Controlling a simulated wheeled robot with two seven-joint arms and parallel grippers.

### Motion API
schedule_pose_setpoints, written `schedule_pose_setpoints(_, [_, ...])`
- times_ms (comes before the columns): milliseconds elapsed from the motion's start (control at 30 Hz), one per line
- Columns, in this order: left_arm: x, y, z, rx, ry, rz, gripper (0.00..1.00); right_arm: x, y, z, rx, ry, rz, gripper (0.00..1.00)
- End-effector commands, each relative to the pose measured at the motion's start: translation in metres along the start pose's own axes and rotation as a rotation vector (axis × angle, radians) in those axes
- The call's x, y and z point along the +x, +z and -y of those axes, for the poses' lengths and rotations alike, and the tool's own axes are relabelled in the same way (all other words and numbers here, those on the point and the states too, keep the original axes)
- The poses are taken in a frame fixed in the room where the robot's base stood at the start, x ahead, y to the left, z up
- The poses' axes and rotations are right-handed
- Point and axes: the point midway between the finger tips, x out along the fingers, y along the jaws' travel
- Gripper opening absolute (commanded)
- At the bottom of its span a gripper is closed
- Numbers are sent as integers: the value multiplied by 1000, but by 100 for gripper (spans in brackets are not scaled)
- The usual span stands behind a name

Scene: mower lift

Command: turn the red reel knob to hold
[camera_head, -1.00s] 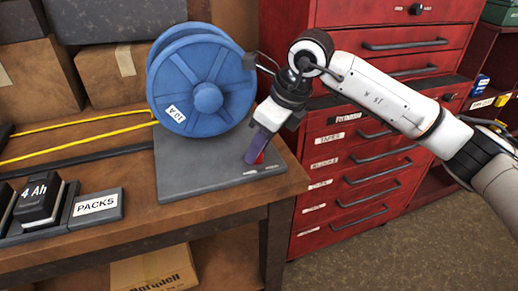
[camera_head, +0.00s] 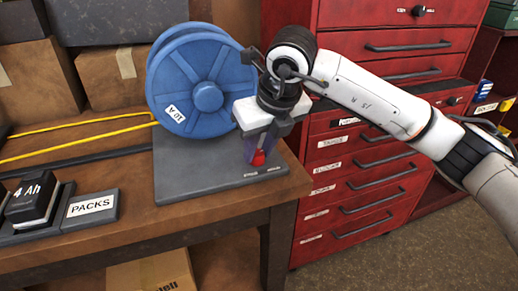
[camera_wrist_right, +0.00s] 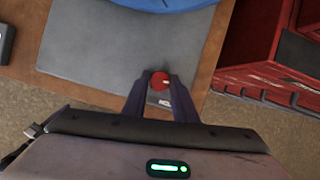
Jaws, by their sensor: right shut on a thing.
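The red reel knob (camera_head: 258,157) sits on the grey base plate (camera_head: 190,180) near its right front corner. In the right wrist view the knob (camera_wrist_right: 159,80) shows between my two dark fingertips. My right gripper (camera_head: 260,150) points down from above and is shut on the knob, one finger on each side. The blue reel (camera_head: 207,96) stands upright on the plate just behind and left of the gripper. Small pale marks lie on the plate beside the knob, too small to read. My left gripper is not in view.
A yellow cable (camera_head: 85,123) runs left from the reel. A battery pack (camera_head: 35,200) and a PACKS sign (camera_head: 91,209) stand at the left of the wooden bench. A red drawer cabinet (camera_head: 350,190) stands close on the right. Cardboard boxes (camera_head: 115,75) are behind.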

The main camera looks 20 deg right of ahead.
Motion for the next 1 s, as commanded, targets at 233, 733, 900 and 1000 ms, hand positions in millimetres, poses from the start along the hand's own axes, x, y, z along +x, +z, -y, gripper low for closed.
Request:
schedule_pose_setpoints(233, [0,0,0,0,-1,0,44,0,0,0,4,-2,-1,3])
schedule_pose_setpoints(733, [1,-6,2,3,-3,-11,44,-1,0,0,3,-1,0,44])
schedule_pose_setpoints(900, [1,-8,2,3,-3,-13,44,-16,1,0,2,-1,4,44])
schedule_pose_setpoints(1000, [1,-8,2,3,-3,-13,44,-35,2,0,3,-1,6,44])
